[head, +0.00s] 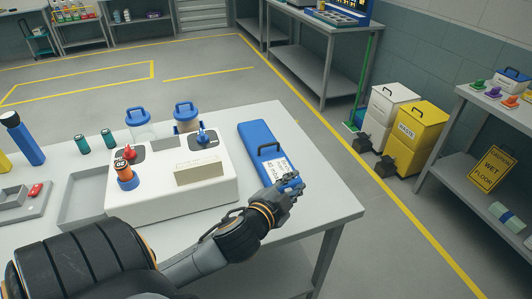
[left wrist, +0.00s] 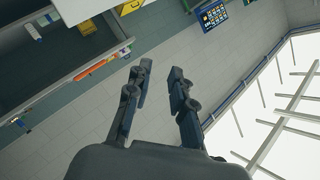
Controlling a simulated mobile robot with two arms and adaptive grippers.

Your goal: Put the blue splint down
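A flat blue case-like piece with a dark handle and a white label (head: 257,139) lies on the table at the right of the white box; I take it to be the blue splint. My left gripper (head: 290,184) overlaps its near end in the head view and hides part of it. Whether they touch I cannot tell. In the left wrist view the left gripper's fingers (left wrist: 160,82) stand apart with nothing between them, and no splint shows there. My right gripper is in neither view.
The white box (head: 200,183) with red and blue valves stands left of the splint on the grey table (head: 336,207). White and yellow waste bins (head: 416,137) stand on the floor at right.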

